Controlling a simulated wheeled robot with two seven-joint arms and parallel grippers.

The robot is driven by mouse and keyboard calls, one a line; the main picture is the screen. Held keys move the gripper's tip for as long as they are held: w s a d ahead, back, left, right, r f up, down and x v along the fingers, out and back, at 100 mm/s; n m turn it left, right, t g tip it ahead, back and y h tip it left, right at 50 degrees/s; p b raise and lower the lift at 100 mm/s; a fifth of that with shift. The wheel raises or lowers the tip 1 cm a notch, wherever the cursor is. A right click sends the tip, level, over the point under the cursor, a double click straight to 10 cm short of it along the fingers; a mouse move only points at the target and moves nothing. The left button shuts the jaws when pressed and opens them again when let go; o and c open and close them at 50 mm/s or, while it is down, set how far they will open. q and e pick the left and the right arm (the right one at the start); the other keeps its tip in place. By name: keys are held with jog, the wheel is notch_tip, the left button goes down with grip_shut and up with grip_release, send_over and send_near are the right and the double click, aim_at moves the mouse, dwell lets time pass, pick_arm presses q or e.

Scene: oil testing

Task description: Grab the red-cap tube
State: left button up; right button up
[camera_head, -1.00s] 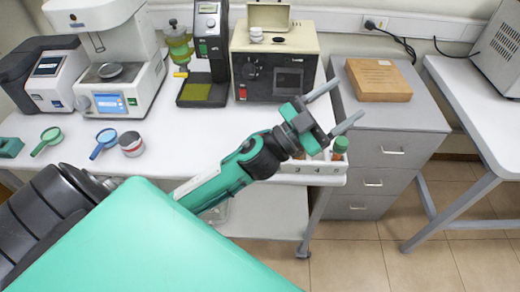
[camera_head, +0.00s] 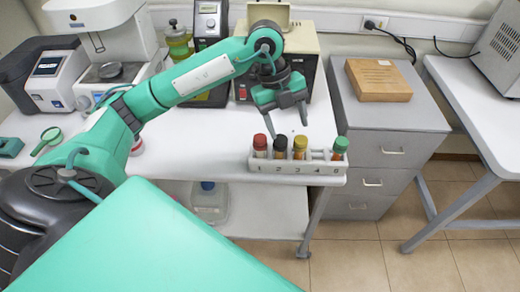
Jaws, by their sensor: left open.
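The red-cap tube (camera_head: 260,146) stands upright in the leftmost slot of a white numbered rack (camera_head: 300,169) at the front edge of the white table. Beside it in the rack are a black-cap tube (camera_head: 280,147), a yellow-cap tube (camera_head: 300,147) and a green-cap tube (camera_head: 340,148). A gap shows between the yellow and green ones. My left gripper (camera_head: 287,126) is open and empty, fingers pointing down just behind and above the rack, near the red and black caps. It appears apart from the tubes. My right gripper is not in view.
Lab machines stand along the wall, including a beige instrument (camera_head: 310,62) partly behind my arm. A magnifying glass (camera_head: 47,138) lies at left. A grey cabinet (camera_head: 390,122) with a cardboard box (camera_head: 378,79) stands right of the table.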

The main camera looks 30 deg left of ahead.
aim_at(259, 137)
pick_arm(q)
jog(key=a+r+n+y, duration=0.2)
jog(key=a+n+y, duration=0.15)
jog(key=a, duration=0.55)
jog(key=shift+m+y, duration=0.25)
jog(key=shift+m, duration=0.2)
jog(key=f, duration=0.2)
jog(key=f+p, duration=0.1)
jog(key=f, duration=0.5)
jog(key=shift+w+d+f, duration=0.1)
jog(key=shift+w+d, duration=0.15)
jog(key=shift+w, duration=0.15)
jog(key=shift+f+p, duration=0.55)
jog(key=shift+p, duration=0.1)
notch_tip(259, 137, down, 3)
jog(key=shift+s+d+f+p, duration=0.1)
jog(key=shift+f+p, duration=0.1)
jog(key=shift+p, duration=0.55)
jog(key=shift+f, duration=0.4)
jog(key=shift+c, duration=0.4)
jog(key=c, duration=1.3)
